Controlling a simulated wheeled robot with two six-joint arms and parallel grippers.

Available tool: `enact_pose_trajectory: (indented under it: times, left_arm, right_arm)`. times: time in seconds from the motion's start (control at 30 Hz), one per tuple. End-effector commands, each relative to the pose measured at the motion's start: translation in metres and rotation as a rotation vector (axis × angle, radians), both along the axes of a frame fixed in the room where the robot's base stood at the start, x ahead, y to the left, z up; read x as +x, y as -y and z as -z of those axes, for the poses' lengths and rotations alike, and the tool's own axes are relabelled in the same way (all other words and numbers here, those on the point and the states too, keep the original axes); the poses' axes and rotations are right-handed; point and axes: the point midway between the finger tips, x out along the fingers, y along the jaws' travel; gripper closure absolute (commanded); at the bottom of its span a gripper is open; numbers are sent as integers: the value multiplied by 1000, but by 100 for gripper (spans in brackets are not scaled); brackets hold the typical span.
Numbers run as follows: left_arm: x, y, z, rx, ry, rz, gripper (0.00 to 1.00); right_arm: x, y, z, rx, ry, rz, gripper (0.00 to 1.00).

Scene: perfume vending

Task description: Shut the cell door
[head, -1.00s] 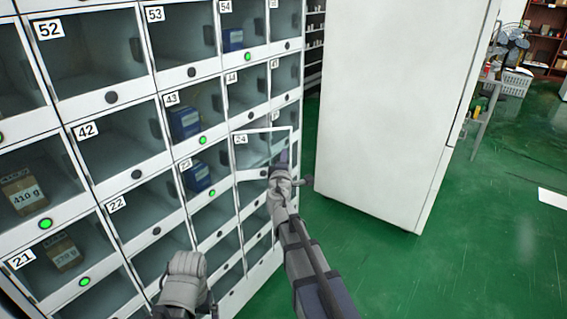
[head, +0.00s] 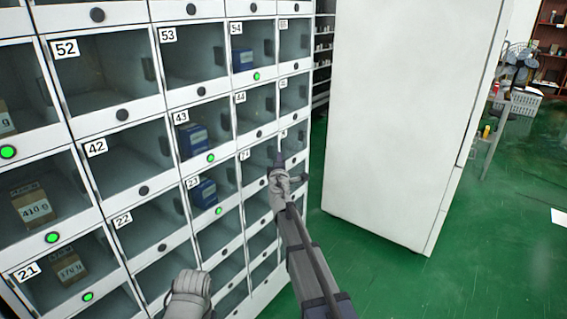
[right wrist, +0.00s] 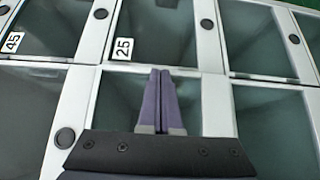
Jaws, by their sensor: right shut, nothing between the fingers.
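The cell door (head: 257,172), a glass pane in a white frame in the fourth column below door 44, looks flush or nearly flush with the locker face. Its number is too small to read surely. My right gripper (head: 280,160) is in front of the right edge of this door, its dark fingers pointing at the lockers. In the right wrist view its two purple fingers (right wrist: 161,100) are shut together with nothing between them, over a glass door; contact cannot be judged. My left gripper (head: 188,292) is low in the head view, its fingers hidden.
The locker wall (head: 135,122) fills the left, some cells holding blue or brown boxes with green lights. A tall white cabinet (head: 410,110) stands at the right. Green floor (head: 400,285) is clear in front of it.

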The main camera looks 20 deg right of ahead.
Motion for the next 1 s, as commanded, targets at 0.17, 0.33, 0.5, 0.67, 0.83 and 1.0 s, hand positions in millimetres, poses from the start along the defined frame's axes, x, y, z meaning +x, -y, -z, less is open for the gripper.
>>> enact_pose_trajectory:
  times: [0.17, 0.33, 0.5, 0.67, 0.83, 1.0]
  left_arm:
    - [0, 0, 0, 0, 0, 0, 0]
    - [0, 0, 0, 0, 0, 0, 0]
    - [0, 0, 0, 0, 0, 0, 0]
    - [0, 0, 0, 0, 0, 0, 0]
    - [0, 0, 0, 0, 0, 0, 0]
    - [0, 0, 0, 0, 0, 0, 0]
  right_arm:
    - [7, -3, 0, 0, 0, 0, 100]
    - [9, -4, 0, 0, 0, -1, 100]
    - [9, -4, 0, 0, 0, -1, 100]
    - [9, -4, 0, 0, 0, -1, 100]
    - [4, -4, 0, 0, 0, -1, 100]
    - [-18, -2, 0, 0, 0, -1, 100]
